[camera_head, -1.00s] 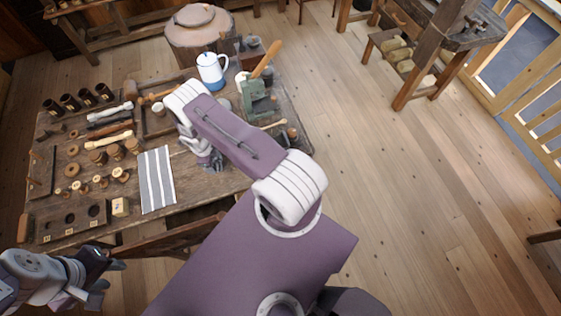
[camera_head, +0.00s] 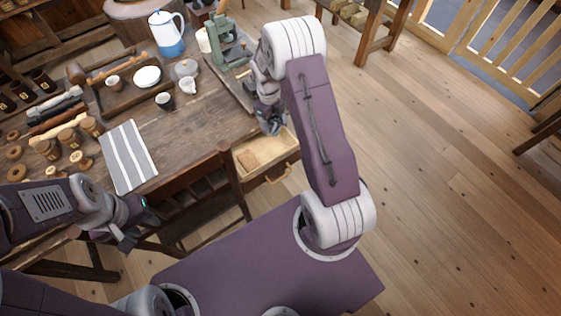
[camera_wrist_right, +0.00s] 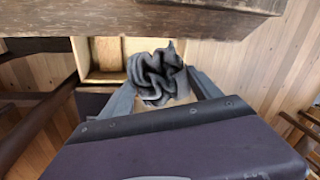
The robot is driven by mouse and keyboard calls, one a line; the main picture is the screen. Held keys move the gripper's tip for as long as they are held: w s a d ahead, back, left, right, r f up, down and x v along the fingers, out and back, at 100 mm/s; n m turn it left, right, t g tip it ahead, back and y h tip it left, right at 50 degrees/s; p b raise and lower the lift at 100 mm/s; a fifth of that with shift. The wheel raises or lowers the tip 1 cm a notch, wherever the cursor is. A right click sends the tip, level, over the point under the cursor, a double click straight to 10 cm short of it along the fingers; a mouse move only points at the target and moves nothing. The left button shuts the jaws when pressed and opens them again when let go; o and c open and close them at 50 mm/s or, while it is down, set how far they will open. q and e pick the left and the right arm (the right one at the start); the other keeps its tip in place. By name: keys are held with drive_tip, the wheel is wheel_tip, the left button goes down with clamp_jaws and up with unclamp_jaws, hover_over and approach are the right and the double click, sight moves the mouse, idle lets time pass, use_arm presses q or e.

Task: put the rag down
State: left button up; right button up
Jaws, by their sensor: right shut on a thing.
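The rag (camera_wrist_right: 157,77) is a dark grey, crumpled cloth in the right wrist view. My right gripper (camera_head: 271,122) is shut on it, with the fingers on both sides of the bundle. In the head view the gripper hangs at the right front edge of the workbench, just above an open drawer (camera_head: 284,176), and the rag is hard to make out there. The rag is held up, apart from the drawer as far as I can tell. My left gripper (camera_head: 132,224) is empty in front of the bench, with its fingers apart.
A striped cloth (camera_head: 128,155) lies flat on the workbench (camera_head: 190,132). Open floor lies to the right.

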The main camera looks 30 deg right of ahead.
sight(276, 152)
wheel_tip(276, 152, down, 18)
drive_tip(key=shift+f, duration=0.2)
idle(0.6)
drive_tip(key=shift+f+b, duration=0.15)
drive_tip(key=shift+b, duration=0.3)
drive_tip(key=o, duration=1.4)
drive_tip(key=shift+o, duration=0.2)
